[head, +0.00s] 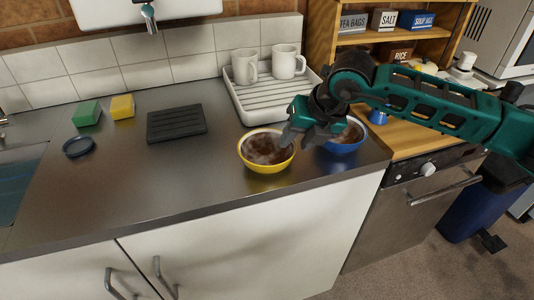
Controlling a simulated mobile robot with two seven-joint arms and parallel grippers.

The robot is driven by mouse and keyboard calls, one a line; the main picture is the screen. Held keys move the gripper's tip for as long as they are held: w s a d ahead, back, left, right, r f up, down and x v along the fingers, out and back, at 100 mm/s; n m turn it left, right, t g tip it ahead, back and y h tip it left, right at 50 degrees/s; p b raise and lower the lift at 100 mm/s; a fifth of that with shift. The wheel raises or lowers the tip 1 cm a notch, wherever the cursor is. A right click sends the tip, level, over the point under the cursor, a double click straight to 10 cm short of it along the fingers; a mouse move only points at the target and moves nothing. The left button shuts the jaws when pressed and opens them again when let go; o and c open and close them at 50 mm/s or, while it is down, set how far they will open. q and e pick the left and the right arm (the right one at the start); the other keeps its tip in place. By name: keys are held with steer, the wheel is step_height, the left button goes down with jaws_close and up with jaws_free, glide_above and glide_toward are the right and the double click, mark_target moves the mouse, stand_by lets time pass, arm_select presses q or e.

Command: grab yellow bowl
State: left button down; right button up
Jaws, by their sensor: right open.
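The yellow bowl (268,165) stands upright on the steel counter, near its front edge, with brown food inside. My right gripper (291,138) comes in from the right and is open. Its fingertips are at the right rim of the yellow bowl; I cannot tell whether they touch it. A blue bowl (343,146), also with brown food, stands just right of the yellow one, partly hidden behind my right gripper. My left gripper is not in view.
A white drying rack (245,112) with two white mugs stands behind the bowls. A black ridged mat (176,123), a green sponge (87,113), a yellow sponge (122,107) and a dark round dish (78,147) lie to the left. The counter's front left is clear.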

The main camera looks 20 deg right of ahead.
mark_target(267, 154)
steer(key=shift+x, duration=1.45)
steer(key=shift+r, duration=0.1)
steer(key=shift+c, duration=0.4)
jaws_close()
